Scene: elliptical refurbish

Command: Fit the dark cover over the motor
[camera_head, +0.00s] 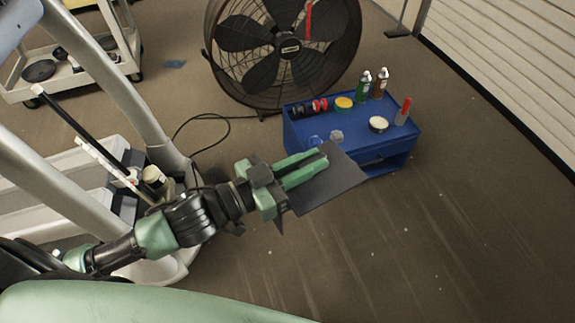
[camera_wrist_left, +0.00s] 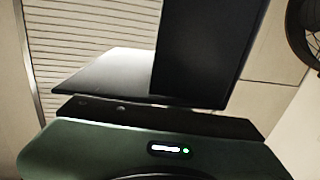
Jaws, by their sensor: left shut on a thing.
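My left gripper (camera_head: 308,168) reaches out from the left in the head view and is shut on the dark cover (camera_head: 335,188). The cover is a thin, dark grey, angled sheet, held in the air in front of the blue cart. In the left wrist view the cover (camera_wrist_left: 120,75) fills the middle, with one flat face and one tall darker face meeting at an edge. The green gripper body shows below it. I cannot make out the motor for sure in either view. My right gripper is not in view.
A blue cart (camera_head: 350,148) with spray cans, tape rolls and small tubs stands beyond the cover. A large black fan (camera_head: 285,45) is behind it. Pale machine frame tubes (camera_head: 80,195) stand at left, and a white shelf cart (camera_head: 95,75) behind. The floor at right is clear.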

